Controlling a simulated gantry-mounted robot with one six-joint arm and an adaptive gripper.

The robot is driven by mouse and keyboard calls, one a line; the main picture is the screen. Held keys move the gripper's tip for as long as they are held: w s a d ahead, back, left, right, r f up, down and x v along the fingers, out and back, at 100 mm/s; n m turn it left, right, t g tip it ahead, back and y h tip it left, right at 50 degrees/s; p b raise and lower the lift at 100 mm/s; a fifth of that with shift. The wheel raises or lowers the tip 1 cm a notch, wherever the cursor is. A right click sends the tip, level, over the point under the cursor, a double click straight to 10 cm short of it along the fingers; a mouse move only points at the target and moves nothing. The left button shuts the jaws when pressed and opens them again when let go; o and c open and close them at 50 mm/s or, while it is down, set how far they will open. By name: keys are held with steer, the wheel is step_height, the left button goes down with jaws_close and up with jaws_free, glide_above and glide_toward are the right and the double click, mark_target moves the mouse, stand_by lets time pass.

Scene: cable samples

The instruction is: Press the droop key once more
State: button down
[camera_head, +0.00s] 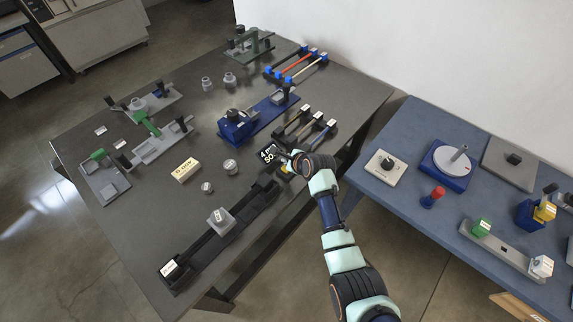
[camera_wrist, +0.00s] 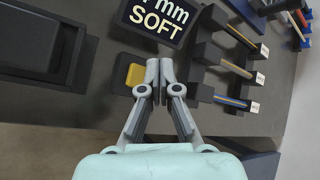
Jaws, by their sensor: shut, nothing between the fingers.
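The droop key is a yellow key (camera_wrist: 134,75) on a dark base, left of my fingertips in the wrist view; in the head view a bit of yellow shows beside my gripper. My gripper (camera_wrist: 160,78) is shut and empty, its left fingertip overlapping the key's right side in the picture. I cannot tell whether it touches the key. A black display (camera_wrist: 158,18) just beyond reads "mm SOFT", its top cut off. In the head view the display (camera_head: 267,154) is partly hidden, with a "4" and "SO" showing.
Cable samples on dark blocks (camera_wrist: 226,65) lie right of my fingers. A long black rail fixture (camera_head: 238,222) with a grey slider lies to the left. A cream block (camera_head: 186,170) and small metal cylinders stand nearby. A blue side table (camera_head: 410,205) holds other devices.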

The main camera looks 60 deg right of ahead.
steer(key=shift+r+p, duration=1.35)
steer(key=shift+r, duration=0.25)
steer(key=shift+f, duration=0.1)
